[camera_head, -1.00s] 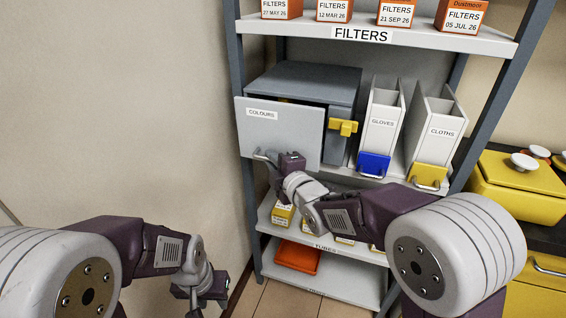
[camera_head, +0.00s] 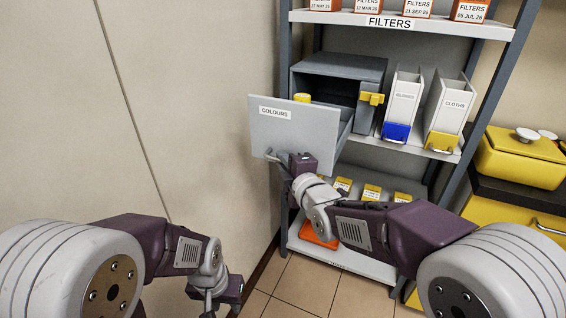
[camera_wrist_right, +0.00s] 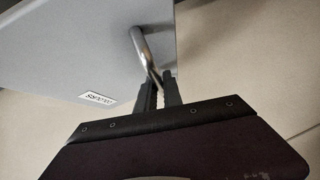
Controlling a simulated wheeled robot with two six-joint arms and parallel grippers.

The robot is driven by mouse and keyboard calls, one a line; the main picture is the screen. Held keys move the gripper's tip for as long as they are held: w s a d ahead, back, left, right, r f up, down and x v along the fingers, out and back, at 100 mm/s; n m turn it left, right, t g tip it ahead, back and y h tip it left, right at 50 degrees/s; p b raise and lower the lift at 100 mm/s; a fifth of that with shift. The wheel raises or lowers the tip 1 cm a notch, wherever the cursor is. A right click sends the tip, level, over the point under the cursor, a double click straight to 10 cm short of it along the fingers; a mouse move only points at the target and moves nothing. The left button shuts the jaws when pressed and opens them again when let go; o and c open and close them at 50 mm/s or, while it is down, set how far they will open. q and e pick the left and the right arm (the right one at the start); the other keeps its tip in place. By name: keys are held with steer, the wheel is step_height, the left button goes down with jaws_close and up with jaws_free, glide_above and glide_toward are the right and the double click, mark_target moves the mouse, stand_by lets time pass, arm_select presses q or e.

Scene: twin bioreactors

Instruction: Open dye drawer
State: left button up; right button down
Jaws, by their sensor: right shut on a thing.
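The dye drawer (camera_head: 300,133) is a grey front labelled COLOURS, pulled well out of its grey cabinet (camera_head: 345,68) on the shelf. Its inside partly shows, with a yellow-topped item (camera_head: 302,97) behind the front. My right gripper (camera_head: 285,160) is at the drawer's metal handle, low on the front. In the right wrist view the fingers (camera_wrist_right: 160,92) are shut on the handle (camera_wrist_right: 143,50). My left gripper (camera_head: 222,300) hangs low at the left, away from the shelf; its fingertips are not clear.
A yellow latch (camera_head: 372,98) is on the cabinet's right side. White GLOVES (camera_head: 404,95) and CLOTHS (camera_head: 450,103) bins stand right of it. Filter boxes sit above, yellow boxes and an orange tray (camera_head: 318,235) below. A wall is close on the left.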

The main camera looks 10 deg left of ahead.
arm_select(q)
steer(key=shift+s+a, duration=0.1)
steer(key=shift+s, duration=0.25)
arm_select(e)
steer(key=shift+s+a, duration=0.1)
steer(key=shift+s, duration=0.25)
steer(key=c, duration=1.8)
jaws_free()
steer(key=shift+o, duration=0.2)
arm_select(q)
steer(key=shift+r+p, duration=0.55)
steer(key=shift+p, duration=0.05)
arm_select(e)
steer(key=v, duration=0.9)
